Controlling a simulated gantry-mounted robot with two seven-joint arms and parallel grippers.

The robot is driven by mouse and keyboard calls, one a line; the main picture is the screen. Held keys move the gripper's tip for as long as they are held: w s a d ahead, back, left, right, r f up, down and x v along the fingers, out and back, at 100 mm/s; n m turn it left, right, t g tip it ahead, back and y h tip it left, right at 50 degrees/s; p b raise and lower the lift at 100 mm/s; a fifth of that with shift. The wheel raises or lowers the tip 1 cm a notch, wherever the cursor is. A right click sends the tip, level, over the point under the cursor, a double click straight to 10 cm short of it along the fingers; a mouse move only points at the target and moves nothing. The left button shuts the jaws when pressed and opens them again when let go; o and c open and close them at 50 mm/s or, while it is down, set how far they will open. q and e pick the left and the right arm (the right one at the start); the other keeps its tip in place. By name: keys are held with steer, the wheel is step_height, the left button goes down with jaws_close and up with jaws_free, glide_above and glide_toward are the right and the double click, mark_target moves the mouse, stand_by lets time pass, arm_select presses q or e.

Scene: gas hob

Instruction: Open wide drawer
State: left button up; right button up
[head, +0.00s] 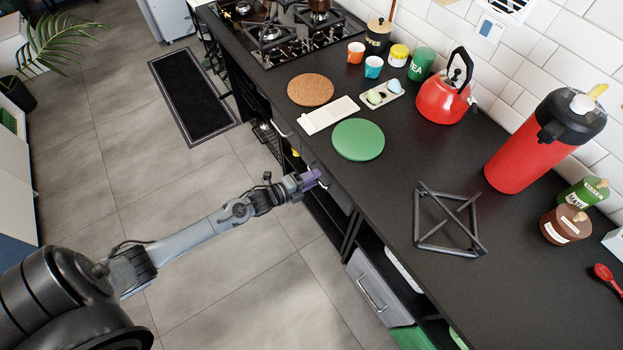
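My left gripper (309,178) has purple fingers and reaches in from the left to the front of the black counter. Its tips are at a drawer front (341,195) just under the counter edge, close to a light handle (322,183). I cannot tell whether the fingers are around the handle or only beside it, or whether they are open or shut. This drawer looks flush or nearly flush with the cabinet, partly hidden by the counter. A second grey drawer (372,283) with a bar handle sits lower to the right. My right gripper is not in view.
The counter (400,200) holds a green round mat (358,139), a red kettle (443,100), a black pot stand (448,222) and a red dispenser (530,148). The hob (285,30) is at the back. Floor (225,285) in front of the cabinets is clear.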

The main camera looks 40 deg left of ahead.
arm_select(q)
steer(key=shift+c, duration=0.3)
jaws_close()
